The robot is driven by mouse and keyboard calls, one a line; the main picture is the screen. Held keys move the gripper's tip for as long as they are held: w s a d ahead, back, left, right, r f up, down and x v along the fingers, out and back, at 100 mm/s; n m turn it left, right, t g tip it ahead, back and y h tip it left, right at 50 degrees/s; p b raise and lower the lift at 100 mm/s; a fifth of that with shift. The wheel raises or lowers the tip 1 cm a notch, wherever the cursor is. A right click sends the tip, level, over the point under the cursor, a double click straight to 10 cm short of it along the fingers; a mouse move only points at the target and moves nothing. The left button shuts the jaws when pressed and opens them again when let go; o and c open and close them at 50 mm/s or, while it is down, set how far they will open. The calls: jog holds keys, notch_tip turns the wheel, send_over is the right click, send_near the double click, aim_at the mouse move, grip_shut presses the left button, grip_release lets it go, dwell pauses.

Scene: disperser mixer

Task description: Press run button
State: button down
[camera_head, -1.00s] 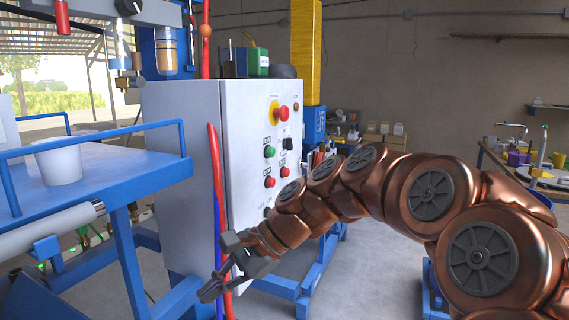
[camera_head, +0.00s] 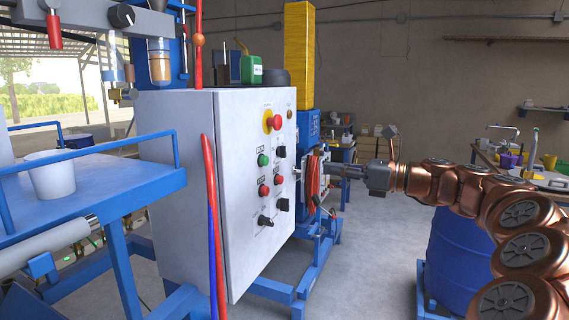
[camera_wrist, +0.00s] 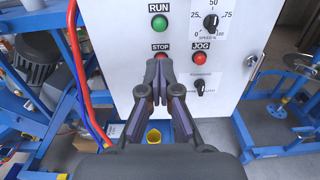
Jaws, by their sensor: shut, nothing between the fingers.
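The run button is the green button under the RUN label in the wrist view (camera_wrist: 159,22). It also shows on the panel in the head view (camera_head: 263,160). The panel is the front of a light grey control cabinet (camera_head: 235,240). My gripper (camera_head: 328,170) is right of the panel, pointing left toward it, with a gap between. In the wrist view my gripper (camera_wrist: 160,62) is shut and empty. Its fingertips appear below the run button and partly cover the red stop button (camera_wrist: 161,55).
A red jog button (camera_wrist: 198,58) and black speed knob (camera_wrist: 210,22) sit right of the run and stop buttons. A red emergency stop (camera_head: 277,121) is higher on the panel. Red and blue hoses (camera_head: 210,190) run along the cabinet's side. A blue drum (camera_head: 458,250) stands below my arm.

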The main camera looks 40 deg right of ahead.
aim_at(268, 160)
jog(key=p+x, duration=0.3)
jog(key=x, duration=1.1)
jog(key=shift+p, duration=0.4)
jog(key=shift+w+r, duration=0.1)
jog(key=shift+w, duration=0.05)
